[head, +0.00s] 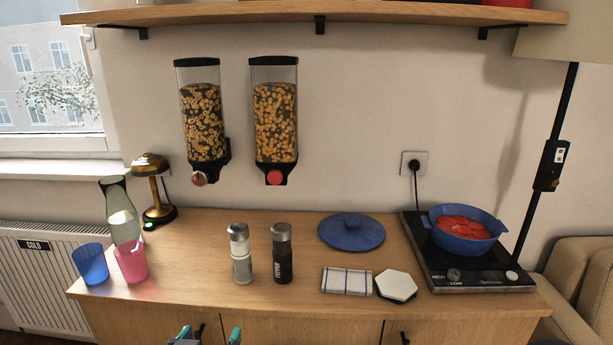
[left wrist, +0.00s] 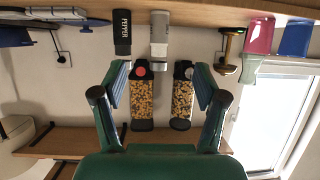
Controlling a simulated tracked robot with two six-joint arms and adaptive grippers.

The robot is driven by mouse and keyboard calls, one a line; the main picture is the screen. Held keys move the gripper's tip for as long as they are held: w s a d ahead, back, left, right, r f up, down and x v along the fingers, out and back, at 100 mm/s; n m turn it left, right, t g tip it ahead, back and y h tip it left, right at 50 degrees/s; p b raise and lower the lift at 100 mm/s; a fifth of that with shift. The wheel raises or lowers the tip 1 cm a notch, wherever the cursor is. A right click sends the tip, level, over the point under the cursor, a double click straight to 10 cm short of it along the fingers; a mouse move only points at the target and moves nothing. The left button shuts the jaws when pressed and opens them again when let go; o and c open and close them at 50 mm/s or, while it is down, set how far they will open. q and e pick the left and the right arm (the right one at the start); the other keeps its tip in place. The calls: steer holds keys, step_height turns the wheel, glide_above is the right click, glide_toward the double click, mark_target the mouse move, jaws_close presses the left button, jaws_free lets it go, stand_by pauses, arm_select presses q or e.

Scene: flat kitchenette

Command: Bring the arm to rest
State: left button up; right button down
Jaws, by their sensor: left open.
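My left gripper (head: 208,336) shows only as teal fingertips at the bottom edge of the head view, in front of the counter's front edge. In the left wrist view, which appears upside down, the left gripper (left wrist: 162,82) has its two fingers spread wide with nothing held between them. The two cereal dispensers (left wrist: 142,100) show beyond the fingers, apart from them. My right gripper is in neither view.
The wooden counter (head: 200,285) holds a blue cup (head: 91,264), pink cup (head: 131,262), carafe (head: 123,222), lamp (head: 155,188), salt (head: 241,262) and pepper (head: 282,260) shakers, blue lid (head: 351,233), cloth (head: 347,281), white hexagonal piece (head: 396,284) and a blue pot (head: 462,242) on a hotplate (head: 470,275).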

arm_select(q)
steer(key=s+a+f+g+p, duration=0.2)
steer(key=f+g+p, duration=0.2)
steer(key=f, duration=0.6)
steer(key=s+a+f+g+p, duration=0.1)
steer(key=a+f+g+p, duration=0.25)
steer(key=f, duration=0.65)
steer(key=s+d+f+n+g+h+p, duration=0.1)
steer(key=s+d+f+g+h, duration=0.3)
steer(key=s+d+f, duration=0.5)
steer(key=shift+s+f+n+g+p, duration=0.3)
steer(key=shift+s+f+g+p, duration=0.45)
steer(key=shift+s, duration=1.3)
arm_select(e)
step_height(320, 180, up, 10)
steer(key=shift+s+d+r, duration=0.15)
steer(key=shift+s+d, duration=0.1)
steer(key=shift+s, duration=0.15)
